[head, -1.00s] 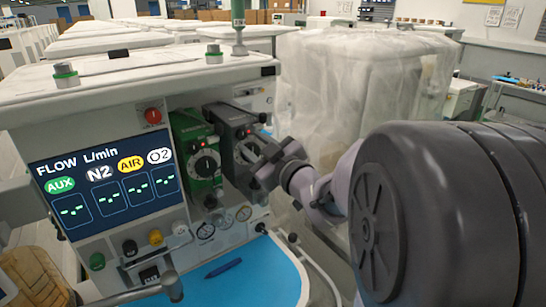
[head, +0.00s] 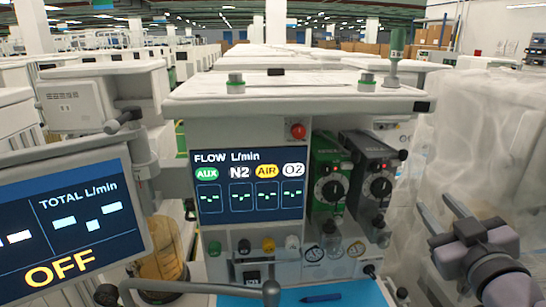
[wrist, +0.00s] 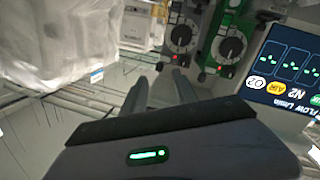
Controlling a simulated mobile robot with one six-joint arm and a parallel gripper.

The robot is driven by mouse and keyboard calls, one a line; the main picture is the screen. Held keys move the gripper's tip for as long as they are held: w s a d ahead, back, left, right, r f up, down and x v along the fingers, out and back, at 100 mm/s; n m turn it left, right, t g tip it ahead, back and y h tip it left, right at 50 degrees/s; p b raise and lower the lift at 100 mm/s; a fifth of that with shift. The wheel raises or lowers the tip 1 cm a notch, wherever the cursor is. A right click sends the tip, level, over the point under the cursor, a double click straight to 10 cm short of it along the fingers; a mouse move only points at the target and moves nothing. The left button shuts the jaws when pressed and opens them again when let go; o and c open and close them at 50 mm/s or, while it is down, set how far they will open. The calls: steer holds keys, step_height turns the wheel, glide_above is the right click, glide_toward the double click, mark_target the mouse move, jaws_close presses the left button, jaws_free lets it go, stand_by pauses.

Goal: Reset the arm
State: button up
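My gripper (head: 436,204) is at the lower right in the head view, to the right of the anaesthesia cart (head: 290,95). In the wrist view my gripper (wrist: 160,78) shows two dark fingers with a gap between them and nothing held. The fingers are apart from the green vaporizer (head: 328,180) and the dark grey vaporizer (head: 376,185). Both vaporizers, each with a round dial, also show at the top of the wrist view, the dark one (wrist: 180,35) left of the green one (wrist: 228,45).
A plastic-wrapped unit (head: 465,135) stands right of the cart, behind my gripper; it also shows in the wrist view (wrist: 60,45). A monitor reading OFF (head: 70,225) is at the left. A blue work surface (head: 345,295) with a pen (head: 320,298) lies below the flow display (head: 247,185).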

steer(key=s+a+f+m+g+y, duration=0.2)
steer(key=s+a+f+g, duration=0.4)
steer(key=a, duration=0.6)
steer(key=s+a+f+m+g+y, duration=0.2)
steer(key=s+a+f+m+g, duration=0.3)
steer(key=s+a+f, duration=0.2)
steer(key=s+a, duration=0.2)
steer(key=a, duration=0.2)
steer(key=shift+s+a+f+g+y, duration=0.3)
steer(key=shift+a+g, duration=0.05)
steer(key=shift+g, duration=0.05)
stand_by(1.0)
